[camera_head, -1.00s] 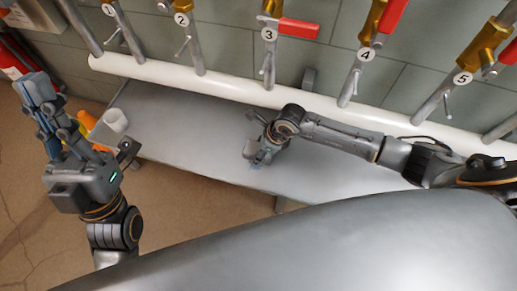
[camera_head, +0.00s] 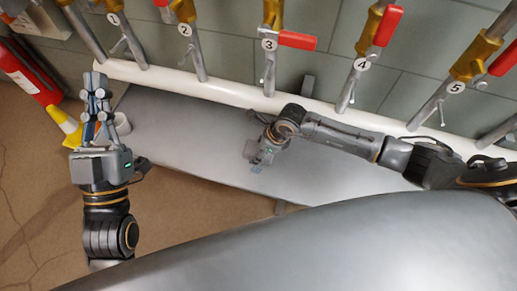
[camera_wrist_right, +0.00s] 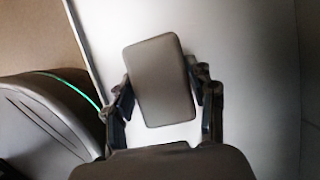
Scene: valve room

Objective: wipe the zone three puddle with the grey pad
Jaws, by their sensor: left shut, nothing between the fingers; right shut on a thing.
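The grey pad (camera_wrist_right: 160,80) is a rounded rectangular block, held between the fingers of my right gripper (camera_wrist_right: 162,98) in the right wrist view. In the head view my right gripper (camera_head: 262,155) is low over the middle of the grey bench (camera_head: 190,130), below the pipe with label 3 (camera_head: 269,45). I cannot tell whether the pad touches the bench. A faint bluish patch shows by this gripper; I cannot tell if it is the puddle. My left gripper (camera_head: 97,95) is shut and empty at the bench's left end, fingers pointing toward the wall.
A white pipe (camera_head: 190,84) runs along the bench's back edge. Numbered vertical pipes with red-handled valves (camera_head: 297,40) stand behind it. The bench's right part looks clear.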

